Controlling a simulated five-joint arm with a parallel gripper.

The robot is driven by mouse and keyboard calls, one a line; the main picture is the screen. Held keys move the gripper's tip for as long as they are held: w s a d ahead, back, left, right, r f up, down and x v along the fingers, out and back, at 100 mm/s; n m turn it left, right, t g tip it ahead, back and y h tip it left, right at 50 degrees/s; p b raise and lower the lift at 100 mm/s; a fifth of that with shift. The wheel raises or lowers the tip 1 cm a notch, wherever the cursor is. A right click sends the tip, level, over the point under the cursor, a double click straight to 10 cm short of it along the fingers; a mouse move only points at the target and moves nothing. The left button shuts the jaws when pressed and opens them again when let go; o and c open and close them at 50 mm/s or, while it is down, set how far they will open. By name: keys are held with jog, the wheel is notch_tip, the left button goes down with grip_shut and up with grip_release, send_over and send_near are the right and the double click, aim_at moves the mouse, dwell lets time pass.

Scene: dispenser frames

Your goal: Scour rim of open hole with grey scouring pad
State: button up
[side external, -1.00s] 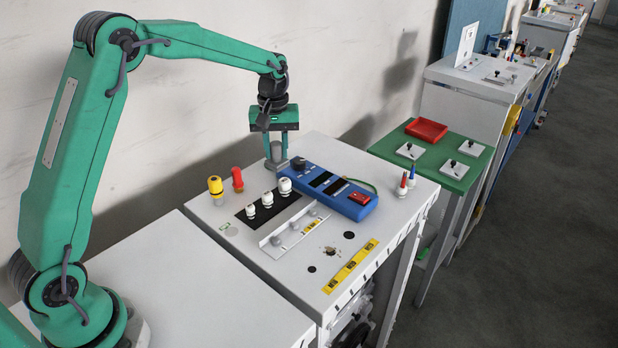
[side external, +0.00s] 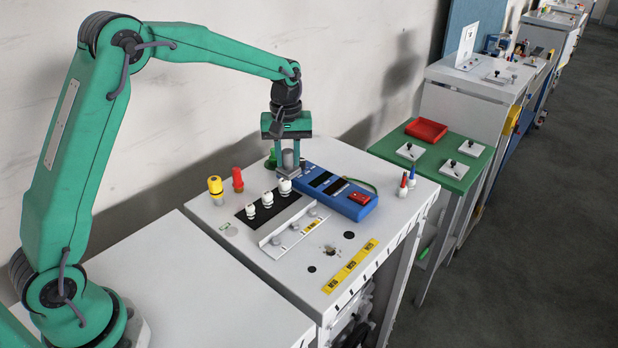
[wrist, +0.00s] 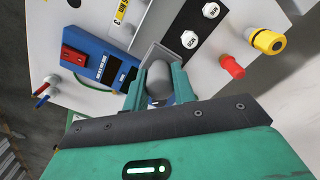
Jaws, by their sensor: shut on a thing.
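My gripper (side external: 288,165) is shut on the grey scouring pad's round grey handle (side external: 288,159). In the wrist view the handle (wrist: 159,84) sits between both fingers, with a square grey pad (wrist: 156,54) at its far end. The gripper is at the back of the white bench top, beside the back end of the blue device. I cannot tell whether the pad touches the bench. The open hole (side external: 329,251) is near the front of the bench, with dark marks around its rim. It is well away from my gripper.
The blue device (side external: 338,191) lies right of my gripper. White knobs stand on a black strip (side external: 240,216), beside a light rail (side external: 280,247) with grey knobs. Two dark discs (side external: 349,235) (side external: 312,269) flank the hole; a yellow strip (side external: 352,266) lies in front.

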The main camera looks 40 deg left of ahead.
jog(key=s+d+f, duration=0.1)
jog(key=s+d, duration=0.1)
jog(key=d, duration=0.8)
jog(key=s+d+f, duration=0.1)
jog(key=s+d, duration=0.2)
jog(key=d, duration=0.6)
jog(key=shift+d+f, duration=0.3)
jog(key=shift+d, duration=0.1)
jog(key=shift+s, duration=0.1)
jog(key=shift+f, duration=3.5)
jog(key=shift+a+f, duration=0.2)
jog(key=shift+f, duration=0.5)
jog(key=shift+c, duration=0.3)
jog(key=shift+a, duration=1.9)
jog(key=d, duration=0.4)
notch_tip(320, 180, up, 8)
jog(key=shift+r, duration=0.25)
